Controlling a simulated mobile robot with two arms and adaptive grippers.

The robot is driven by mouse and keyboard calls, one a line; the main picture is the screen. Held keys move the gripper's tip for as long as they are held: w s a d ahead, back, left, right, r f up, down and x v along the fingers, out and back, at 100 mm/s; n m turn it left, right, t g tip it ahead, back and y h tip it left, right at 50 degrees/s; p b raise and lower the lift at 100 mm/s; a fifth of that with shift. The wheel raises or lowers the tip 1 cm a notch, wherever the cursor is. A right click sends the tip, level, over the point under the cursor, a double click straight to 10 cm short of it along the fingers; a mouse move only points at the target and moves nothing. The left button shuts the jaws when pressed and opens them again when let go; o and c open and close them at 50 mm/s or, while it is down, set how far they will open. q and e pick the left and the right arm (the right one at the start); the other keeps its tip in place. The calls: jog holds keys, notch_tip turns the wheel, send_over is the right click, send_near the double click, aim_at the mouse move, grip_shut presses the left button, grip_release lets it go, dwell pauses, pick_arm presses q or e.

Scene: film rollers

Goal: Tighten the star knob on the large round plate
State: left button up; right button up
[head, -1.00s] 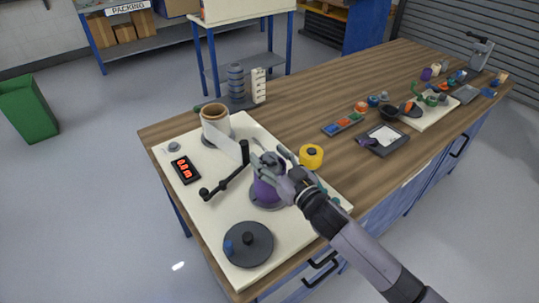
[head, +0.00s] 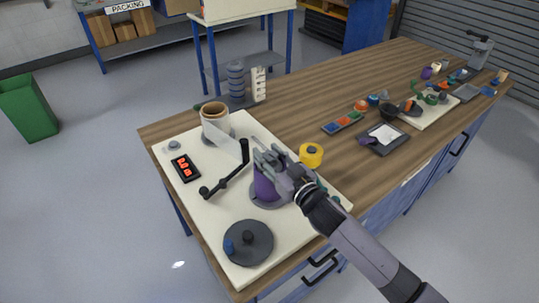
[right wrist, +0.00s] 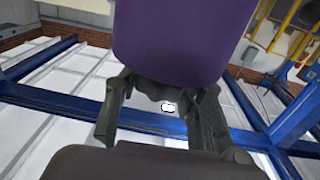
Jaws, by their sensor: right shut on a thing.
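My right gripper (head: 268,163) is over the top of a purple roll (head: 264,188), which stands on a grey round plate (head: 257,203) on the cream board. In the right wrist view the purple roll (right wrist: 183,38) fills the top, and the gripper (right wrist: 163,95) is shut on a grey piece beside it. That piece is mostly hidden, and I cannot make out its star shape. Another dark round disc (head: 262,256), with a small black knob and a blue handle, lies at the board's front corner. My left gripper is not in view.
A black crank arm (head: 225,184) and a red digit display (head: 184,168) are left of the purple roll. A brown roll (head: 214,113) with white film stands behind. A yellow roll (head: 312,160) is close to my right gripper. Small parts occupy the table's far right.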

jog(key=shift+c, duration=0.7)
jog(key=shift+s+a+m+t+h+b, duration=0.15)
jog(key=shift+m+t+h+b, duration=0.15)
jog(key=shift+m+h+b, duration=0.15)
jog(key=shift+m+t+h, duration=0.3)
jog(key=shift+m+h, duration=0.05)
jog(key=shift+h, duration=0.3)
jog(key=o, duration=1.2)
jog(key=shift+c, duration=0.2)
jog(key=v, duration=1.2)
